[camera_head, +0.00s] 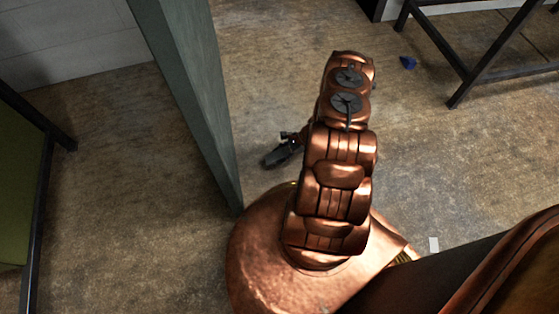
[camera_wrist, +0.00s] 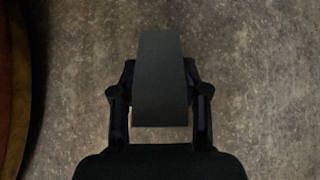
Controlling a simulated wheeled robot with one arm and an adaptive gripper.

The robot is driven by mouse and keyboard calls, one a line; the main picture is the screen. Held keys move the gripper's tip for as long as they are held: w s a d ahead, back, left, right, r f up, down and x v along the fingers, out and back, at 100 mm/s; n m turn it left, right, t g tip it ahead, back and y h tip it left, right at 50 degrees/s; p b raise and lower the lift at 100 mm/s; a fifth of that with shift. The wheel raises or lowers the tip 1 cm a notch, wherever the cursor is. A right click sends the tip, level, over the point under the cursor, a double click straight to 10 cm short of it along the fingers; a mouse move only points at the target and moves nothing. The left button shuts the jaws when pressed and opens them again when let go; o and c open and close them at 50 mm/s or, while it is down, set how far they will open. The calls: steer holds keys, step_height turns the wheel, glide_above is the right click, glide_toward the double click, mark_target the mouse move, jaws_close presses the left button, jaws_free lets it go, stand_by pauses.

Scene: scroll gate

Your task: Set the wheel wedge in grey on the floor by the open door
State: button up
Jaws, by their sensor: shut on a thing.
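The grey wheel wedge (camera_wrist: 160,85) fills the middle of the wrist view, its long dark face toward the camera. My gripper (camera_wrist: 159,72) is shut on it, one finger on each side. In the head view my gripper (camera_head: 282,152) is a small dark shape left of my copper arm, over the floor. The wedge cannot be told apart from it there. The open door (camera_head: 188,85) is a grey-green panel seen nearly edge-on, left of my gripper. The gap between wedge and floor cannot be judged.
Bare brown floor (camera_head: 120,180) lies left of the door and around my gripper. A dark metal frame (camera_head: 480,65) stands at the upper right, with a small blue object (camera_head: 408,62) on the floor beside it. A green dark-framed piece (camera_head: 18,190) stands at the left edge.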

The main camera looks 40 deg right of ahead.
steer(key=shift+s+a, duration=0.1)
steer(key=shift+a, duration=0.2)
steer(key=shift+s+a+f, duration=0.1)
steer(key=shift+f, duration=0.3)
steer(key=shift+f+b, duration=0.85)
steer(key=shift+f, duration=0.6)
steer(key=o, duration=1.2)
steer(key=shift+o, duration=0.2)
